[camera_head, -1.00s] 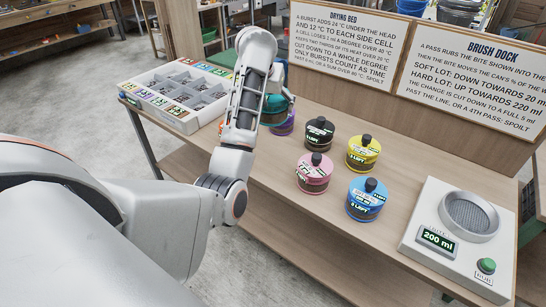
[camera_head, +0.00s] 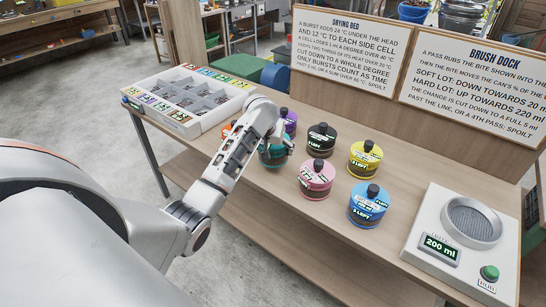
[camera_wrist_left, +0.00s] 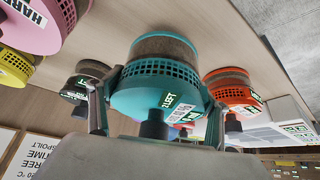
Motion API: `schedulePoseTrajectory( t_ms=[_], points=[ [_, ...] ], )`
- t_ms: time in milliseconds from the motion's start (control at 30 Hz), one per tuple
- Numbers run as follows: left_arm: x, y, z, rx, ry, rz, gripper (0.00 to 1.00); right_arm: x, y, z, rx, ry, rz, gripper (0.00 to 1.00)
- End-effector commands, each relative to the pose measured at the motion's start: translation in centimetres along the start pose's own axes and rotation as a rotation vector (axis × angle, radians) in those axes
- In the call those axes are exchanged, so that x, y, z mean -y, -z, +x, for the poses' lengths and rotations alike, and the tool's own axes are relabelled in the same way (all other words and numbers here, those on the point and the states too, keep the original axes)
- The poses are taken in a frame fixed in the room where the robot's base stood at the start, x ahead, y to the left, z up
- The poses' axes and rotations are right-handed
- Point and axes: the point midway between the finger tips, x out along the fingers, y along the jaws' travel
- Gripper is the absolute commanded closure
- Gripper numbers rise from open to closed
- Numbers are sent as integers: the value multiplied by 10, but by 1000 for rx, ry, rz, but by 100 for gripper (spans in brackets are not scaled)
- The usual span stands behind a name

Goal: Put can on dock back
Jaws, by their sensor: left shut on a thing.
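A teal can (camera_head: 273,158) with a dark knob is partly hidden behind my left arm in the head view. My left gripper (camera_head: 273,140) is shut on it. In the left wrist view the teal can (camera_wrist_left: 160,92) sits between the two fingers of my left gripper (camera_wrist_left: 155,115). I cannot tell whether its base touches the table. The brush dock (camera_head: 420,225) is a white unit at the right, with an empty round grey dish (camera_head: 473,222), a display reading 200 ml and a green button. My right gripper is out of view.
A black can (camera_head: 321,140), yellow can (camera_head: 364,160), pink can (camera_head: 316,180) and blue can (camera_head: 367,207) stand between the teal can and the dock. Purple (camera_head: 289,122) and orange (camera_head: 227,129) cans are close by. A white drying bed (camera_head: 203,126) stands left, and sign boards (camera_head: 346,48) stand behind.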

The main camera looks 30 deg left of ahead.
Motion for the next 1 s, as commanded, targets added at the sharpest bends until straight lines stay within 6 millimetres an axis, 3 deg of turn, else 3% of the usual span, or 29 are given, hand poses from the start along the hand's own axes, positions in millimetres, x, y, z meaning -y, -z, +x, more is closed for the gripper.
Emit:
schedulePoseTrajectory(
  t_ms=[300, 667, 700, 767, 1000],
  points=[
    [1, -18, 32, -1, 1, -1, 68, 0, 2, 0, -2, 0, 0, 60],
    [0, -20, 35, -2, 0, -1, 68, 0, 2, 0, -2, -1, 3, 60],
    [0, -22, 36, 2, 0, 0, 21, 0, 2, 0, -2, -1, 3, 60],
    [0, -21, 36, 2, 0, 0, 7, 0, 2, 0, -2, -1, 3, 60],
    [0, -21, 36, 2, 0, 0, 7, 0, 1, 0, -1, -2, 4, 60]
  ],
)
